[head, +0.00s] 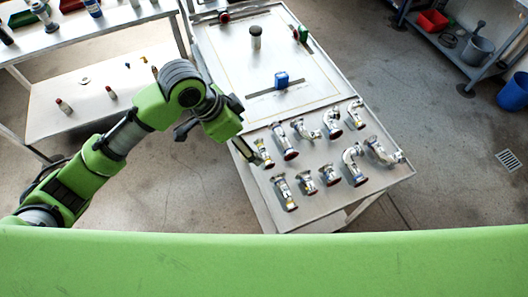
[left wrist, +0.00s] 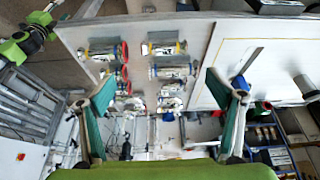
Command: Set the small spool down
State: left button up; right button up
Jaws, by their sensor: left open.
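Metal spools and pipe fittings lie in two rows on the near part of the work table. A short spool with a yellowish band (head: 264,152) is at the left end of the far row. I cannot tell for sure which piece is the small spool. My left gripper (head: 243,148) is right beside this short spool, at the table's left edge. In the left wrist view its two fingers (left wrist: 165,110) are wide apart with nothing gripped between them. Short spools also show beyond the fingers there, one (left wrist: 104,47) at left and one (left wrist: 165,48) in the middle. My right gripper does not show.
Other short spools (head: 308,182) and bent pipes (head: 352,165) lie close together on the table (head: 385,182). A blue block (head: 282,79) and a dark-topped cylinder (head: 256,37) stand farther back. A shelf table (head: 65,92) stands at left. Open floor lies to the right.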

pick_arm(q)
jog(key=p, duration=0.1)
send_over(264, 151)
jog(key=s+a, duration=0.2)
notch_tip(264, 151, down, 7)
jog(key=shift+w+d+r, duration=0.15)
jog(key=shift+r, duration=0.05)
jog(key=x, duration=0.1)
jog(key=p+x, duration=0.1)
jog(key=x, duration=0.3)
jog(key=shift+w+p, duration=0.25)
jog(key=shift+p, duration=0.15)
jog(key=shift+f, duration=0.3)
jog(key=c, duration=1.5)
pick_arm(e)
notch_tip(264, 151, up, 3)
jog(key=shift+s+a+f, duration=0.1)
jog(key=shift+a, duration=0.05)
pick_arm(q)
jog(key=shift+o, duration=0.2)
jog(key=shift+w+r, duration=0.1)
